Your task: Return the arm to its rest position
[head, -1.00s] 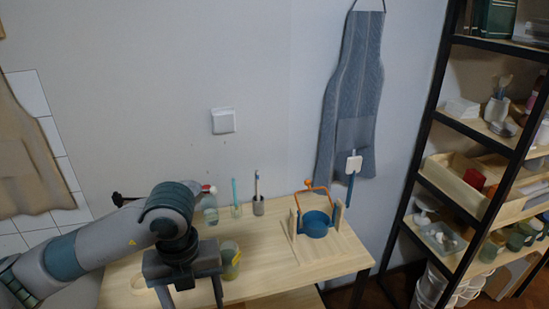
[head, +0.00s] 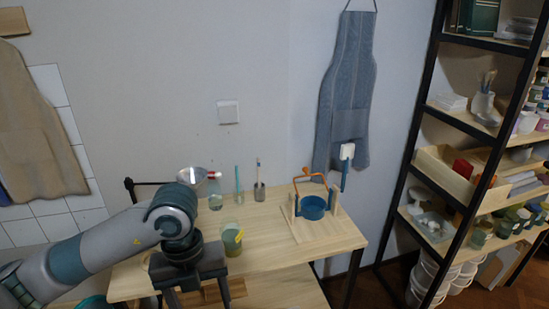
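My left arm comes in from the lower left, and its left gripper (head: 197,297) points down at the bottom edge of the head view. Its two fingers stand wide apart with nothing seen between them, and their tips are cut off by the frame edge. My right gripper is not in view.
Cups with brushes (head: 259,192) stand at the back. A funnel-like bowl (head: 193,175) is held on a black stand behind my arm. A loaded shelf rack (head: 440,150) stands right.

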